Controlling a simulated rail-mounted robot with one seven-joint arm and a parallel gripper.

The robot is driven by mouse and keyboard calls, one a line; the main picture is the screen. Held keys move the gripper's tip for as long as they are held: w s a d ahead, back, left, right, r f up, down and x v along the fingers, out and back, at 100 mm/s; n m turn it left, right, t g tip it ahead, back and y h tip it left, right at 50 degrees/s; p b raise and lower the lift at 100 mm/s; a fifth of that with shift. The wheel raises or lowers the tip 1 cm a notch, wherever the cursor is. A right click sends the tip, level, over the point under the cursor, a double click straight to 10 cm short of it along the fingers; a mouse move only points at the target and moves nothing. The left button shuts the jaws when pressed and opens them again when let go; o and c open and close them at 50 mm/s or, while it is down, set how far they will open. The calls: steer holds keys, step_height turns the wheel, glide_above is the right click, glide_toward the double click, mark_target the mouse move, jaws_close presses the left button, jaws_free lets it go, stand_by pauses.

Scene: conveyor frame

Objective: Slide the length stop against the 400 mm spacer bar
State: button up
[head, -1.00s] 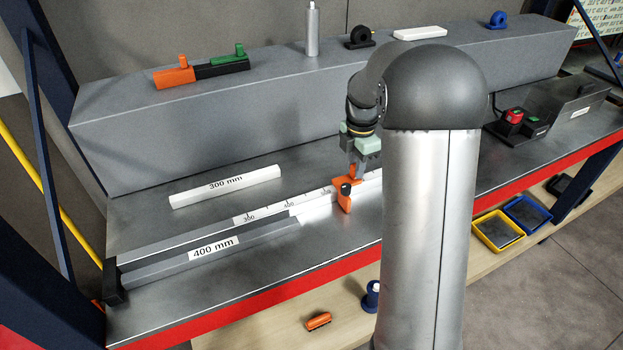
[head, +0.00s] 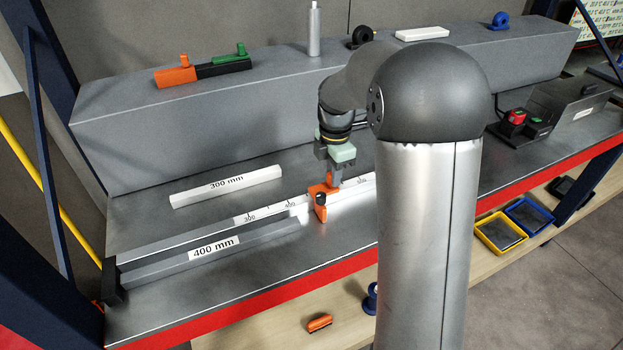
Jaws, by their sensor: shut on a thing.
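The orange length stop (head: 319,204) with a black knob sits on the ruled rail (head: 262,213). My gripper (head: 333,181) is shut on the top of the stop. The grey 400 mm spacer bar (head: 170,267) lies along the front of the rail, its left end by the black end block (head: 114,283). The stop is just right of the bar's right end. A small gap seems to show between them, but I cannot tell its exact width. My arm hides the right part of the rail.
A white 300 mm bar (head: 226,186) lies behind the rail. A red and green button box (head: 518,124) stands at the right.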

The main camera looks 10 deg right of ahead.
steer(key=shift+s+a+r, duration=0.1)
steer(key=shift+s+a, duration=0.1)
steer(key=shift+a, duration=1.2)
steer(key=shift+s+a+r, duration=0.1)
steer(key=shift+s+a, duration=0.1)
steer(key=shift+a, duration=1.2)
steer(key=o, duration=1)
steer(key=shift+f, duration=0.1)
steer(key=shift+s, duration=0.1)
step_height(320, 180, up, 17)
steer(key=b, duration=0.1)
steer(key=s+f+m, duration=0.8)
steer(key=s+m, duration=0.2)
steer(key=s, duration=0.3)
steer(key=s+f+m, duration=0.9)
steer(key=s+m, duration=0.1)
steer(key=s, duration=0.3)
steer(key=shift+s+d+t, duration=0.15)
steer(key=shift+s+t, duration=0.15)
steer(key=shift+s, duration=0.05)
